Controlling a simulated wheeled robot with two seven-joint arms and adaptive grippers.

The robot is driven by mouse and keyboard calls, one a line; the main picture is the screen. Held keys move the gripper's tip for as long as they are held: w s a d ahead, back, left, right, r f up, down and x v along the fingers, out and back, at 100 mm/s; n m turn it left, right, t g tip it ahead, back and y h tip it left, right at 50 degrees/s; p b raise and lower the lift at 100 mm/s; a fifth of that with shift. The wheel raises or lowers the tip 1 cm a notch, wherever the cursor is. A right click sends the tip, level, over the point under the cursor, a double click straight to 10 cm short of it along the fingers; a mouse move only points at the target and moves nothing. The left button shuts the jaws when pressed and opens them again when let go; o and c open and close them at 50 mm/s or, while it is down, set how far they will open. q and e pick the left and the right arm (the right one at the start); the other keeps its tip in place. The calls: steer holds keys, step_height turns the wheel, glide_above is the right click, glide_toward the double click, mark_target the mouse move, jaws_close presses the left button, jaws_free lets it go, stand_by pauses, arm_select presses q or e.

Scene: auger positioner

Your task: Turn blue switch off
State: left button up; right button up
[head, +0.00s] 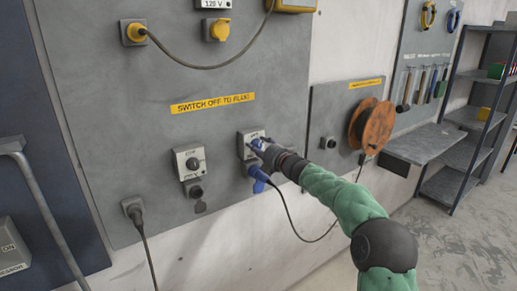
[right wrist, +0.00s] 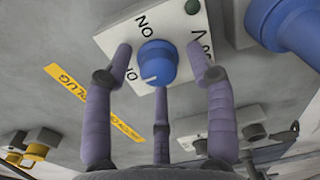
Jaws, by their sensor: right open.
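The blue switch (right wrist: 157,64) is a round blue knob on a white plate (right wrist: 112,40) with black lettering, seen upside down in the right wrist view. A short white mark shows on its face, towards the bottom of that view. My right gripper (right wrist: 161,52) is open, with fingers spread to the left, right and below the knob. I cannot tell whether any finger touches it. In the head view my right gripper (head: 259,146) is in front of the same switch box (head: 246,139) and hides most of the knob. My left gripper is not in view.
A blue plug (head: 260,181) with a cable sits just below the switch box. A grey switch box (head: 189,161) is to its left, under a yellow label (head: 212,103). An orange reel (head: 372,126) and a shelf (head: 455,150) stand to the right.

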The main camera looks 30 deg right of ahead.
steer(key=s, duration=1.1)
steer(key=shift+s+d+r, duration=0.15)
steer(key=shift+s+d, duration=0.25)
